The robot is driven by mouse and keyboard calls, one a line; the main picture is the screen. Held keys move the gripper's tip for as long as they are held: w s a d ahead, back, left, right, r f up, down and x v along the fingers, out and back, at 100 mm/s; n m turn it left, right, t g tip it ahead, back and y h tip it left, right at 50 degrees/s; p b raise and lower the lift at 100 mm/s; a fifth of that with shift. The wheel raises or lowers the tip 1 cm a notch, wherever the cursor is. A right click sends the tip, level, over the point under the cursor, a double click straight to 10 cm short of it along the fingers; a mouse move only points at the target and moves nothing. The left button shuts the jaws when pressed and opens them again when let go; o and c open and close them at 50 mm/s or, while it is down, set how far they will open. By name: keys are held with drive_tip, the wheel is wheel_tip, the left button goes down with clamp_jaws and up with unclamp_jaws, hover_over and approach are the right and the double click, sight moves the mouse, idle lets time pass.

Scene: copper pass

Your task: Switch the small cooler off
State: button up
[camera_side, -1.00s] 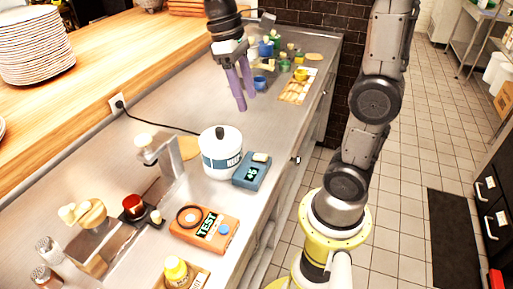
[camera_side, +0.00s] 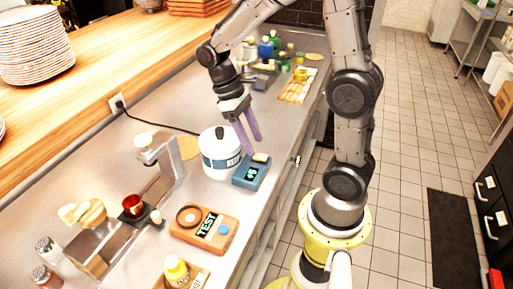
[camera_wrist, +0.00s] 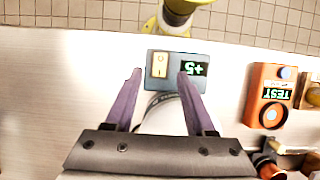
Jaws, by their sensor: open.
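A small blue box (camera_side: 251,173) stands on the steel counter beside a white lidded pot (camera_side: 221,160); I take it to be the small cooler. Its dark display shows green figures, reading +5 in the wrist view (camera_wrist: 193,69). A cream rocker switch (camera_side: 261,157) sits on its top and also shows in the wrist view (camera_wrist: 160,64). My gripper (camera_side: 250,146) has purple fingers, open and empty, pointing down just above the box. In the wrist view the fingertips (camera_wrist: 160,75) lie either side of the switch and part of the display. Contact cannot be seen.
An orange box (camera_side: 204,228) marked TEST, with a blue round button, stands nearer the camera. A yellow-capped bottle (camera_side: 176,271), a red cup (camera_side: 133,204) and shakers are nearby. A black cord runs behind the pot. Bare counter lies beyond the box.

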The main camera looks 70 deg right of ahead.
sight(260, 156)
drive_tip(key=shift+x, duration=1.75)
clamp_jaws()
